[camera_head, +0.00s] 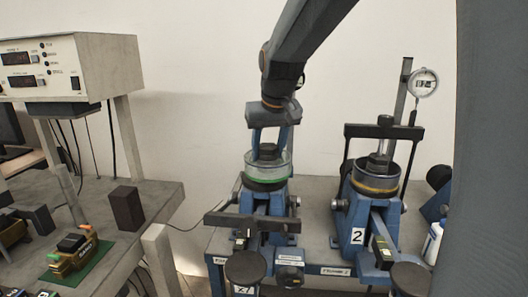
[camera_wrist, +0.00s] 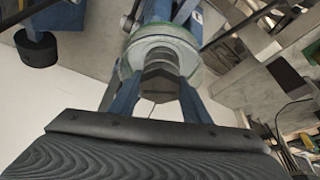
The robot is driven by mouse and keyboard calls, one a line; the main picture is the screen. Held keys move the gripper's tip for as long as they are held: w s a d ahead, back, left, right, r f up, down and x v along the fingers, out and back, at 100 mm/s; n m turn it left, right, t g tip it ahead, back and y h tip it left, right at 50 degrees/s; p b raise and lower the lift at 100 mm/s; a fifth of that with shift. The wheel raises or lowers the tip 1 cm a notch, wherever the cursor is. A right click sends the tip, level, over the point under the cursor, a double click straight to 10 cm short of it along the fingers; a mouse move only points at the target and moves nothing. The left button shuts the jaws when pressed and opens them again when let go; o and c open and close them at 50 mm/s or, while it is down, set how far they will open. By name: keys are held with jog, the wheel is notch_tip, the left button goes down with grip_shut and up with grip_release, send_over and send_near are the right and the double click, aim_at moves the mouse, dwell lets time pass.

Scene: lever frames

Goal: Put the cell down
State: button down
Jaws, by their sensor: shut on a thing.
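The cell (camera_head: 281,170), a clear round body with a green band and a dark top piece, is in my gripper (camera_head: 268,148). The gripper points down with its two blue fingers shut on the dark top piece. The wrist view also shows the cell (camera_wrist: 185,45) beyond the fingers of my gripper (camera_wrist: 158,78). The cell is upright, just over the blue left lever frame (camera_head: 262,204). I cannot tell whether its underside touches the frame. The right lever frame (camera_head: 357,212), marked 2, holds another cell (camera_head: 378,183) with a yellowish band.
A dial gauge (camera_head: 424,82) stands on a post above the right frame. Dark crossbars and round weights sit at the front of the frames. The left bench (camera_head: 150,200) carries a dark block (camera_head: 126,207), a yellow device (camera_head: 73,254) and a white instrument box (camera_head: 60,68).

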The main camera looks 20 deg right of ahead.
aim_at(264, 154)
jog(key=shift+w+f+p, duration=0.2)
jog(key=shift+w+f, duration=0.15)
jog(key=shift+w, duration=0.25)
jog(key=shift+w+f+p, duration=0.2)
jog(key=shift+w+f, duration=0.1)
jog(key=shift+w, duration=0.3)
jog(key=shift+w+f, duration=0.5)
jog(key=shift+f, duration=0.1)
jog(key=c, duration=1)
grip_release()
jog(key=shift+f, duration=0.15)
jog(key=b+v, duration=0.2)
jog(key=v, duration=1)
jog(key=shift+s, duration=0.1)
